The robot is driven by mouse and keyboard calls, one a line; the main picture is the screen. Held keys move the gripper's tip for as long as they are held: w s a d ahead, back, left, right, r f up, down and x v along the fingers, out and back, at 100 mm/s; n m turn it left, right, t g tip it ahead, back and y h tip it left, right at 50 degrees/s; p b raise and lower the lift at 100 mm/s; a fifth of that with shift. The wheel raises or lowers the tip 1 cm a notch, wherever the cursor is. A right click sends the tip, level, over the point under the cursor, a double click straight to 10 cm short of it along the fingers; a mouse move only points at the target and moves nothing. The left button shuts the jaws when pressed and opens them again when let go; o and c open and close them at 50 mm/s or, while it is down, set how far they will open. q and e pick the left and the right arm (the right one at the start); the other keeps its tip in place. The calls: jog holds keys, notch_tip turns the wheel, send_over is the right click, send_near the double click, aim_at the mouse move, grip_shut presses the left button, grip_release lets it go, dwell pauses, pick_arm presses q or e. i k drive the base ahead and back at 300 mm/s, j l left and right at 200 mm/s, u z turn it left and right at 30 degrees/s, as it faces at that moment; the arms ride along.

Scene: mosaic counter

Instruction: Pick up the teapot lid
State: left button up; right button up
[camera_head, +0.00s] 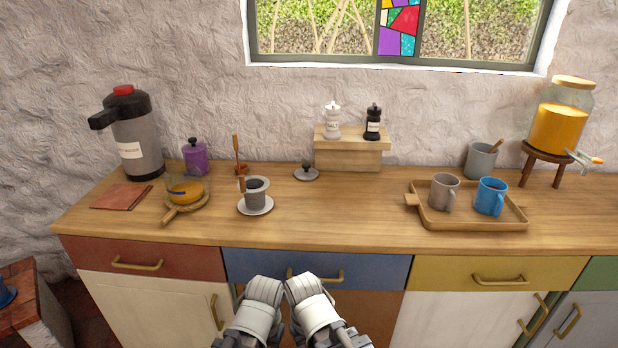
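A small round grey lid with a dark knob (306,174) lies flat on the wooden counter, near the back and just left of the raised wooden stand. It looks like the teapot lid, and nothing covers it. I see no clear teapot in this view. My two arms come up at the bottom middle, in front of the blue drawer and well short of the lid. Only rounded white and grey arm parts show. No gripper fingers are visible on either arm.
A grey cup on a white saucer (256,206) stands front left of the lid. A wooden stand (350,157) holds a white shaker (332,121) and a black shaker (373,123). A tray (458,222) with two mugs sits right. The counter (335,220) between is clear.

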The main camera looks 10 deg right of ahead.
aim_at(306, 173)
jog(key=i+l, duration=0.1)
jog(key=l, duration=0.25)
jog(key=i+l, duration=0.1)
jog(key=l, duration=0.3)
jog(key=i+l, duration=0.1)
jog(key=l, duration=0.25)
jog(key=i+l, duration=0.1)
jog(key=l, duration=0.25)
jog(key=l+u, duration=0.1)
jog(key=u, duration=1.65)
